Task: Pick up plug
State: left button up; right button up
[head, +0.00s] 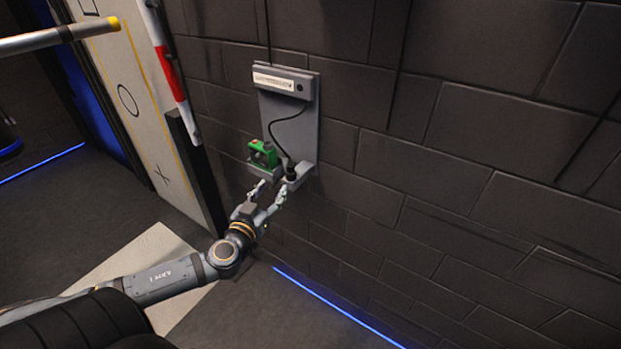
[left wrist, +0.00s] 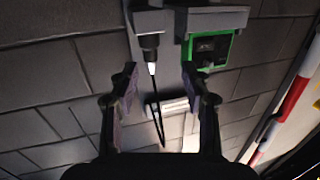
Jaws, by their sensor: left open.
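The plug (head: 291,172) is dark, with a black cable rising from it, and sits on a small grey ledge on the wall panel. It also shows in the left wrist view (left wrist: 150,48), ahead of the fingers, with its cable running between them. My left gripper (head: 273,187) is open and empty, close below and left of the plug in the head view. In the left wrist view its fingertips (left wrist: 158,71) are spread, with the plug between their lines but beyond the tips. My right gripper is out of view.
A green device (head: 262,154) sits on a ledge left of the plug, close to the fingers. The grey wall panel (head: 306,127) has a labelled box (head: 286,82) at its top. A red and white pole (head: 170,72) stands left. The brick wall at right is clear.

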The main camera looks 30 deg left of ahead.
aim_at(289, 168)
pick_arm(q)
jog(key=w, duration=0.1)
jog(key=w+b, duration=0.1)
jog(key=w, duration=0.1)
jog(key=w+r, duration=0.1)
jog(key=w, duration=0.1)
jog(key=shift+w+d+r+b, duration=0.1)
jog(key=shift+w+d+b, duration=0.05)
jog(key=shift+d+b, duration=0.15)
jog(key=w, duration=0.1)
jog(key=w+p, duration=0.1)
jog(key=w, duration=0.1)
jog(key=w+p, duration=0.1)
jog(key=w, duration=0.1)
jog(key=shift+a+r, duration=0.3)
jog(key=shift+a, duration=0.05)
jog(key=shift+w, duration=0.15)
jog(key=shift+f, duration=0.1)
grip_shut()
